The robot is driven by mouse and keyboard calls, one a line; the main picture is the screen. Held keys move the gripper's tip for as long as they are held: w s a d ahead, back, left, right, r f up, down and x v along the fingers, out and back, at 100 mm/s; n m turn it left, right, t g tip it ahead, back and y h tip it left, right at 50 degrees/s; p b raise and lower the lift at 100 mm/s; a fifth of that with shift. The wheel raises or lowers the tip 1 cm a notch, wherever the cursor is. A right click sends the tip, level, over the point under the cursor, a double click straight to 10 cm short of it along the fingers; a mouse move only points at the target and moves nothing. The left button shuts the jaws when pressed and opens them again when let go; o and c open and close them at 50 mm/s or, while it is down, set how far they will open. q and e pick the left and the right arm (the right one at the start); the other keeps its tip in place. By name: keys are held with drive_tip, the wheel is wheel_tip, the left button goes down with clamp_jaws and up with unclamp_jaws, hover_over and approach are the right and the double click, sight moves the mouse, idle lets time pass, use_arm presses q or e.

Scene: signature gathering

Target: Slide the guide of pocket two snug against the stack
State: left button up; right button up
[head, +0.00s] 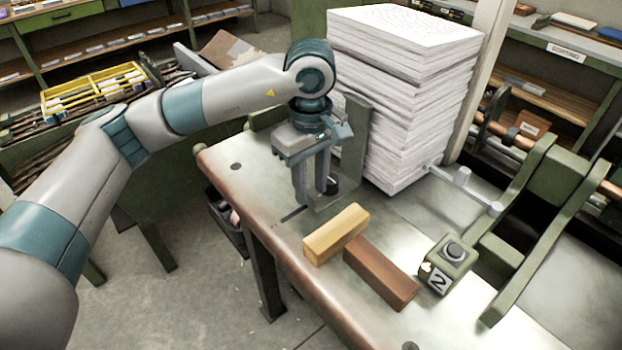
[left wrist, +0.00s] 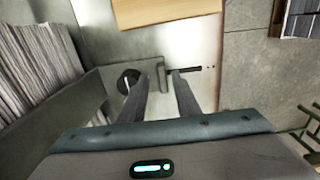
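A tall stack of white paper (head: 405,110) stands on the metal table; its edge shows at the left of the left wrist view (left wrist: 42,65). An upright green guide plate (head: 355,140) stands at the stack's left side; it also shows in the left wrist view (left wrist: 62,115). I cannot tell whether they touch. My left gripper (head: 316,195) points down beside the guide, fingers apart. In the left wrist view, a small grey tab (left wrist: 162,74) shows between the fingertips (left wrist: 157,82), and a dark round knob (left wrist: 129,79) sits by the left finger. Contact is unclear.
A yellow wooden block (head: 336,235) and a brown block (head: 380,273) lie near the front edge. A green box marked 2 (head: 448,262) with a round button stands right of them. Green rails (head: 520,235) rise at the right. A slot (left wrist: 192,69) runs beside the tab.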

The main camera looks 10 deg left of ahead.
use_arm(q)
drive_tip(key=shift+r, duration=0.5)
wheel_tip(320, 180, up, 5)
drive_tip(key=shift+b, duration=0.8)
wheel_tip(320, 180, up, 12)
drive_tip(key=b, duration=0.1)
drive_tip(key=shift+f, duration=0.25)
use_arm(e)
drive_tip(key=shift+w+a, duration=0.15)
drive_tip(key=shift+w, duration=1.1)
use_arm(q)
drive_tip(key=shift+s+f, duration=0.1)
drive_tip(key=shift+s, duration=0.05)
use_arm(e)
drive_tip(key=shift+s, duration=0.1)
